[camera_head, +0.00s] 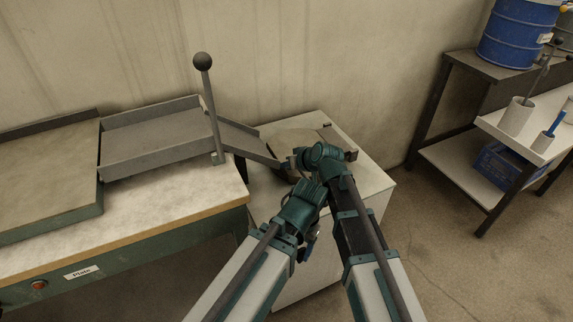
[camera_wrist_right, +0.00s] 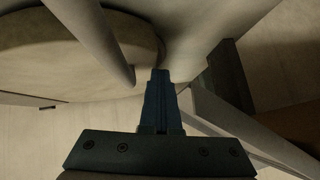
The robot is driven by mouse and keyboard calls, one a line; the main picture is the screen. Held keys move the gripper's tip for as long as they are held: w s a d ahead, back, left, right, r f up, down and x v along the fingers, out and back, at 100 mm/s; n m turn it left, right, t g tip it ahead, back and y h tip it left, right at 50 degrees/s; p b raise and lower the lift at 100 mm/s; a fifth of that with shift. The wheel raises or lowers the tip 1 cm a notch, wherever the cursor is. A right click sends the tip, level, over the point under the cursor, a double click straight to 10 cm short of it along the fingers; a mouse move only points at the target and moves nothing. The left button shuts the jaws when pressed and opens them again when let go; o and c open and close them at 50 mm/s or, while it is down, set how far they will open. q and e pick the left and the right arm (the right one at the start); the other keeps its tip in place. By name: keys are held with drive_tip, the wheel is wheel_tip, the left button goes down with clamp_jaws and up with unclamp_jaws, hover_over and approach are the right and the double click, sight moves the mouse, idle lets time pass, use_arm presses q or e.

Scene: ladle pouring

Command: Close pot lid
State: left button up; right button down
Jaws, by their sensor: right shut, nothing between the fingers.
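The pot lid (camera_head: 292,141) is a pale, round disc on top of the white cabinet, partly hidden behind my right arm. The pot beneath it is mostly hidden, and I cannot tell how far the lid is open. In the right wrist view a large round pale surface (camera_wrist_right: 70,55), likely the lid, fills the upper left, with a grey rod (camera_wrist_right: 95,38) crossing it. My right gripper (camera_wrist_right: 160,76) is shut and empty, its tips close to the disc's edge; contact is unclear. My left gripper (camera_head: 303,212) is below the right wrist, its fingers hidden.
The white cabinet (camera_head: 376,177) carries the pot. To the left, a sloped metal chute (camera_head: 155,140) and an upright lever with a black ball (camera_head: 202,61) stand on a workbench. A shelf with a blue drum (camera_head: 515,35) is at right; floor lies between.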

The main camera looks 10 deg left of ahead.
wheel_tip(320, 180, up, 4)
drive_tip(key=p, duration=0.4)
drive_tip(key=shift+r, duration=0.15)
drive_tip(key=s+a+p+v, duration=0.1)
drive_tip(key=p+v, duration=0.6)
drive_tip(key=v, duration=0.2)
drive_tip(key=shift+s+r, duration=0.2)
drive_tip(key=shift+r, duration=0.1)
drive_tip(key=shift+d, duration=0.1)
